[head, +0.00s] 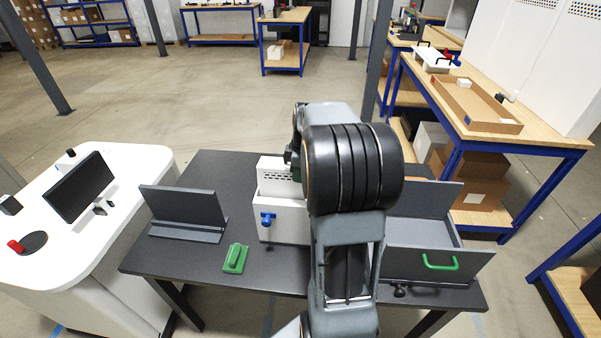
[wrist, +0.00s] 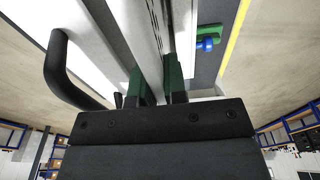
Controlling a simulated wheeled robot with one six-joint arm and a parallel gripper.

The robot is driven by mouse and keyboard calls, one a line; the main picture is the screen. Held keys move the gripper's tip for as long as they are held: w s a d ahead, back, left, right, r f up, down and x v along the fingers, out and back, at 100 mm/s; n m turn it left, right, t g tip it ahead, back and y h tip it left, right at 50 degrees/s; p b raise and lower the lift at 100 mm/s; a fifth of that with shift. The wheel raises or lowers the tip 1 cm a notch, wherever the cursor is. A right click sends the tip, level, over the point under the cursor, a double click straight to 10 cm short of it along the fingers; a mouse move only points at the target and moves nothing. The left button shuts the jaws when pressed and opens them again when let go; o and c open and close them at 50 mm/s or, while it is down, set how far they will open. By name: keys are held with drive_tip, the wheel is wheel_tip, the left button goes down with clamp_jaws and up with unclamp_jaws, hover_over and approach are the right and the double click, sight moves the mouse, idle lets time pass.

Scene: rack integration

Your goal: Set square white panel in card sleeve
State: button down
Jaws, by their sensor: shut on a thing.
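My gripper (wrist: 155,82) shows in the wrist view with two green-tipped fingers. It is shut on a thin white panel (wrist: 150,48), which runs away from the camera between the fingers. In the head view my arm hides most of the gripper and part of the panel. A white plate with rows of slots (head: 274,178) stands upright at the white box-like holder (head: 283,222), which has a blue knob (head: 267,218) on its front. I cannot tell whether this holder is the card sleeve, or how deep the panel sits in it.
A dark stand (head: 186,213) and a green block (head: 235,258) are on the dark table (head: 180,262), left of the holder. A grey drawer unit with a green handle (head: 440,264) is on the right. A black handle (wrist: 62,75) is close to my gripper in the wrist view.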

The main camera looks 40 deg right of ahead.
drive_tip(key=shift+f, duration=0.15)
drive_tip(key=c, duration=1.2)
unclamp_jaws()
drive_tip(key=shift+o, duration=0.2)
drive_tip(key=shift+r+p, duration=0.4)
drive_tip(key=shift+r, duration=0.1)
wheel_tip(320, 180, up, 12)
drive_tip(key=s+d, duration=0.1)
drive_tip(key=s+a+f+m+t, duration=0.1)
drive_tip(key=s+a+f+m, duration=0.2)
drive_tip(key=a, duration=0.4)
drive_tip(key=s+a+f+m+t, duration=0.1)
drive_tip(key=s+a+f+m, duration=0.2)
drive_tip(key=a, duration=0.4)
drive_tip(key=s+a+f+m+t+h, duration=0.1)
drive_tip(key=s+a+f+m, duration=0.2)
drive_tip(key=s+a, duration=0.2)
drive_tip(key=shift+a, duration=1.2)
